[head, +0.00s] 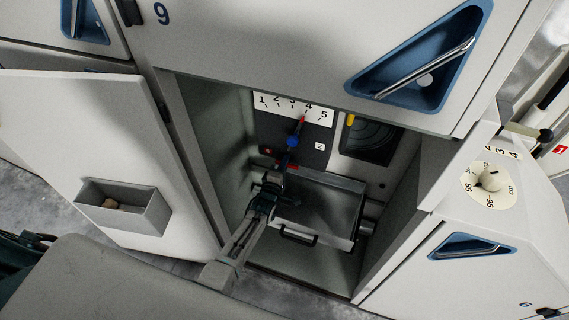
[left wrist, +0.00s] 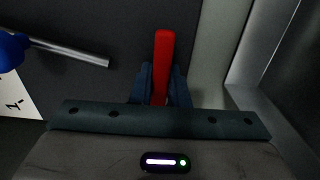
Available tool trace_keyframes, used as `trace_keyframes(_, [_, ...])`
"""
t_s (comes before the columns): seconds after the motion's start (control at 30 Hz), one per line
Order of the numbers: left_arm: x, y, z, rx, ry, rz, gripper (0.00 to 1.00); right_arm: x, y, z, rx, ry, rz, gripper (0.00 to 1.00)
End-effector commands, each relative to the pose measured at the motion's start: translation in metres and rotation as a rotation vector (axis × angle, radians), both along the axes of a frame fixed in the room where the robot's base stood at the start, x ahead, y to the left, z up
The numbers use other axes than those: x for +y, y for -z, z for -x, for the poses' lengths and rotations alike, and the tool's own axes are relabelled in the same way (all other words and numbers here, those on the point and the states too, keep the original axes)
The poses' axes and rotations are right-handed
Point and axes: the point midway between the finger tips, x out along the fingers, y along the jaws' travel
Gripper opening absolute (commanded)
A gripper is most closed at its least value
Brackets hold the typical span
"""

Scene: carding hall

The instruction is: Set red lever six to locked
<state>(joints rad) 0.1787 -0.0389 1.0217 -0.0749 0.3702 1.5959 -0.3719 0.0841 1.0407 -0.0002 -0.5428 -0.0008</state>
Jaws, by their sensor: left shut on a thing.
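A red lever (left wrist: 164,60) stands between the fingers of my left gripper (left wrist: 161,88) in the left wrist view. The fingers are shut on its lower part, and its upper part sticks out beyond them. In the head view my left gripper (head: 272,182) reaches into the open cabinet, in front of the dark panel's lower left. There only a small red piece shows by the fingers; the rest is hidden by the gripper. I cannot read a number six or a locked mark beside the lever. My right gripper is not in view.
A blue knob (head: 293,141) with a red pointer is just above the gripper, under a white scale (head: 294,107) numbered 1 to 5. A metal drawer (head: 322,212) is close at right. The open cabinet door (head: 110,150), with a small bin (head: 124,207), stands at left.

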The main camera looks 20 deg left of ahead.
Motion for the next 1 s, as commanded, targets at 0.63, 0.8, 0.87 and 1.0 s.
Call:
trace_keyframes(0.63, [-0.0006,0.0002,0.0004,0.002,0.000,0.025,0.34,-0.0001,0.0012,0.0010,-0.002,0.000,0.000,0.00])
trace_keyframes(0.8, [-0.0003,-0.0001,0.0002,0.002,0.000,0.023,0.36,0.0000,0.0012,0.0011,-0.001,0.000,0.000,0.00])
trace_keyframes(0.87, [-0.0002,-0.0002,0.0002,0.002,0.000,0.023,0.36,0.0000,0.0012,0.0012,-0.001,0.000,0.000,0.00])
trace_keyframes(1.0, [0.0000,-0.0002,0.0039,0.001,0.000,0.022,0.36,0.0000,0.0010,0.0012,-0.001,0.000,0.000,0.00])
